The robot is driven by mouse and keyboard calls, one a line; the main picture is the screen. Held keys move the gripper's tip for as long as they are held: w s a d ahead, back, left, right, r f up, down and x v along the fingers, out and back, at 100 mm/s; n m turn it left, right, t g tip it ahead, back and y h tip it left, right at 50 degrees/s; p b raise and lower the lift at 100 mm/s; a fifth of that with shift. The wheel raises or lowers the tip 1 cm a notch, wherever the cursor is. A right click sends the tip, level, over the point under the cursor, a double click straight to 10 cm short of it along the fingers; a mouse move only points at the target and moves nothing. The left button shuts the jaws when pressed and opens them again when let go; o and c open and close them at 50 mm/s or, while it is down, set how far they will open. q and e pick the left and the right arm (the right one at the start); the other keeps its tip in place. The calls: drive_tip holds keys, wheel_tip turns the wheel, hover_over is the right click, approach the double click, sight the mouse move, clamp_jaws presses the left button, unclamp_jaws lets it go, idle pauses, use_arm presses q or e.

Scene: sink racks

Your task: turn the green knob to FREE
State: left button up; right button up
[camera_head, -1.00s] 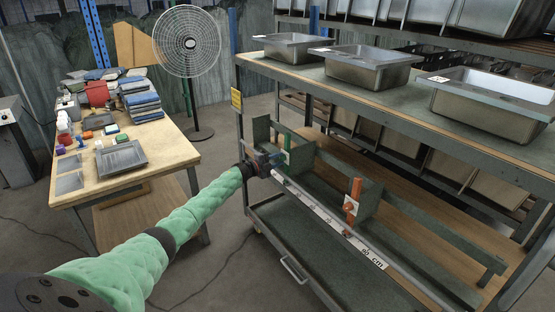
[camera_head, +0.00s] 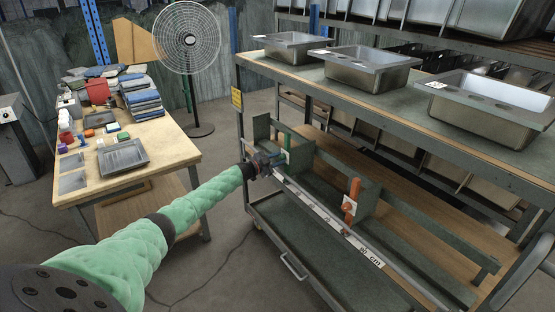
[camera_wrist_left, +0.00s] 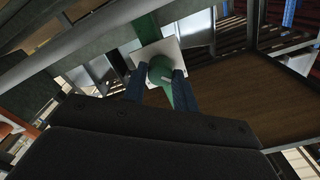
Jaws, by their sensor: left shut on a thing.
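The green knob (camera_wrist_left: 161,70) shows in the left wrist view in front of a pale square plate (camera_wrist_left: 146,50), with a green strip running past it. A light mark shows on the knob's face; I cannot read any lettering. My left gripper (camera_wrist_left: 160,84) has its two blue fingers on either side of the knob and is shut on it. In the head view my left gripper (camera_head: 272,162) is at the far left end of the rack, by the green post (camera_head: 287,142), and hides most of the knob. My right gripper is in neither view.
An orange handle (camera_head: 351,200) stands further right on the rack, behind a white ruler strip (camera_head: 322,216). Steel sinks (camera_head: 365,66) sit on the shelf above. A wooden table (camera_head: 180,148) with a tray and books stands left.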

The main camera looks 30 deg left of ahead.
use_arm(q)
drive_tip(key=shift+f+n, duration=0.15)
drive_tip(key=shift+n, duration=0.15)
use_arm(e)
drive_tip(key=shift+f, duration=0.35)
use_arm(q)
drive_tip(key=o, duration=1)
drive_tip(key=shift+a, duration=0.1)
drive_tip(key=shift+c, duration=0.2)
drive_tip(key=shift+s, duration=0.1)
drive_tip(key=shift+s+a, duration=0.15)
drive_tip(key=shift+s, duration=0.1)
drive_tip(key=b+v, duration=0.1)
drive_tip(key=v, duration=0.6)
drive_tip(key=shift+b, duration=0.35)
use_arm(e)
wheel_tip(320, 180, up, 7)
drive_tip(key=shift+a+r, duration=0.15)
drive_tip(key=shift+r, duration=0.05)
